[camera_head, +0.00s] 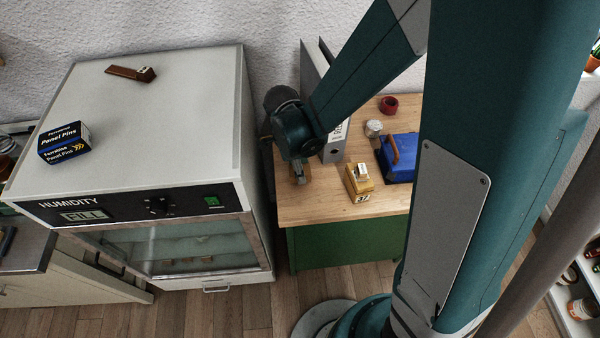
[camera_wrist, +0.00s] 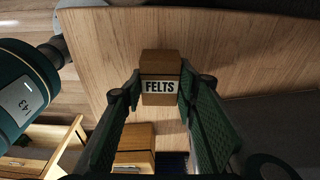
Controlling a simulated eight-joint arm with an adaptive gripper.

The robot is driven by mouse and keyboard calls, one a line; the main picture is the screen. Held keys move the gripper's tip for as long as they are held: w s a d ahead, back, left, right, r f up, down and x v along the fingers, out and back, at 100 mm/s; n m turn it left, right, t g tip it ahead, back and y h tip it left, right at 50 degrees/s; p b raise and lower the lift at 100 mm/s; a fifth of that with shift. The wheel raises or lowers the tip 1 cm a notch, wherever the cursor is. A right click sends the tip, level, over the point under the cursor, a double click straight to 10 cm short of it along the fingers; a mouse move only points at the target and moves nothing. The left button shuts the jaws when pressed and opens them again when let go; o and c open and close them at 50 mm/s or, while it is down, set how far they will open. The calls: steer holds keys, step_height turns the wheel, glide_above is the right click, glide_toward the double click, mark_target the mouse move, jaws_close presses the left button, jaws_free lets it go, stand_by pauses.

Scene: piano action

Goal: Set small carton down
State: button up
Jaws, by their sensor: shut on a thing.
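A small brown carton with a white label reading FELTS (camera_wrist: 160,87) is in the wrist view. My gripper (camera_wrist: 160,80) is shut on it, with one dark green finger against each side. In the head view my gripper (camera_head: 300,176) is over the left part of the wooden bench top (camera_head: 310,213). There the carton is mostly hidden by my wrist. The carton looks close to the wood, but I cannot tell whether it touches it.
To the right on the bench are a grey binder (camera_head: 336,148), a yellow box (camera_head: 359,184), a blue box (camera_head: 401,165), a jar (camera_head: 373,128) and a red ring (camera_head: 389,105). The humidity cabinet (camera_head: 165,110) stands left, bearing a Panel Pins box (camera_head: 64,143).

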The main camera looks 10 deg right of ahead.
steer(key=shift+f, duration=0.9)
steer(key=shift+f, duration=0.2)
steer(key=o, duration=0.9)
steer(key=shift+r, duration=0.25)
steer(key=shift+a+r+p, duration=0.15)
steer(key=shift+a+r, duration=0.15)
steer(key=shift+r, duration=1.65)
steer(key=shift+a+r+p, duration=0.15)
steer(key=shift+a+r, duration=0.15)
steer(key=shift+r, duration=1.7)
steer(key=shift+a+r+p, duration=0.15)
steer(key=shift+a+r, duration=0.15)
steer(key=shift+r, duration=1.65)
